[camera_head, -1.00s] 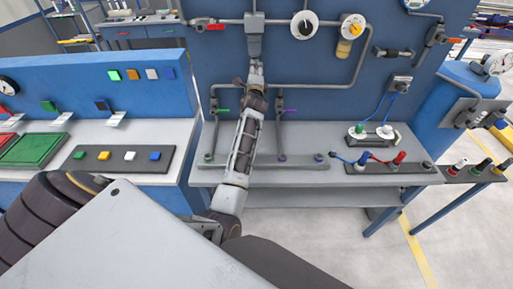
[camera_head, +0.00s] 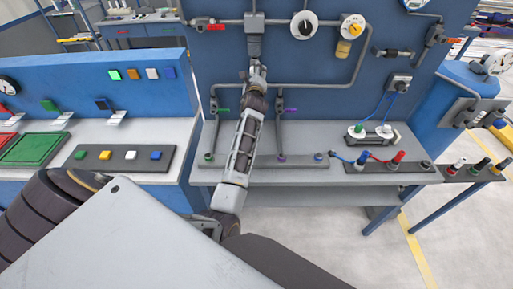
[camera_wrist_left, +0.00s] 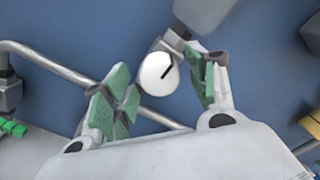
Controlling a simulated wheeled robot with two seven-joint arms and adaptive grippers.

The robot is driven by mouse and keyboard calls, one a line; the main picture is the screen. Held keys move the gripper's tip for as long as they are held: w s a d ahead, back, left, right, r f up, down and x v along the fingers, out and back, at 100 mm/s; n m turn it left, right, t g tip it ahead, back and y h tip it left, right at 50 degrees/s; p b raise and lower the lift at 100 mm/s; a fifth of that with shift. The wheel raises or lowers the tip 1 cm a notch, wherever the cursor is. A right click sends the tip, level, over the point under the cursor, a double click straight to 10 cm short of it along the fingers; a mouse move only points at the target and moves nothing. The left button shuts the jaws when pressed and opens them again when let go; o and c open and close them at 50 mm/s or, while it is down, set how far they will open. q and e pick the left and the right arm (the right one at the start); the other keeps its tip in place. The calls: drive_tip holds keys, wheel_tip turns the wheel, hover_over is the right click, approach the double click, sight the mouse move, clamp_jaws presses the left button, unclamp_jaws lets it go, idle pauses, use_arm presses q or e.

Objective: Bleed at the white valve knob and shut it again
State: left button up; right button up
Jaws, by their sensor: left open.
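The white valve knob (camera_wrist_left: 158,73) is a round disc with a black pointer line. In the left wrist view it lies between the two green-padded fingers of my left gripper (camera_wrist_left: 160,92), with clear space to either side. The gripper is open, and no touch on the knob is visible. My right gripper is not in view.
Grey pipes (camera_head: 350,85) run across the blue panel around my gripper. A bench (camera_head: 330,197) with pipe stands and coloured plugs lies below.

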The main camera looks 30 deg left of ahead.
use_arm(q)
drive_tip(key=s+d+m+b, duration=0.1)
drive_tip(key=s+d, duration=0.6)
drive_tip(key=s, duration=0.5)
drive_tip(key=s+d+f+n+g+h, duration=0.2)
drive_tip(key=s+d+f+n, duration=0.1)
drive_tip(key=f, duration=0.6)
drive_tip(key=s+d+f+n+g+h, duration=0.2)
drive_tip(key=s+f+n, duration=0.3)
drive_tip(key=f, duration=0.4)
drive_tip(key=shift+d+f+n+g+h, duration=0.4)
drive_tip(key=shift+d+n+h, duration=0.1)
drive_tip(key=shift+d+n, duration=0.1)
drive_tip(key=shift+w, duration=0.1)
idle(1.0)
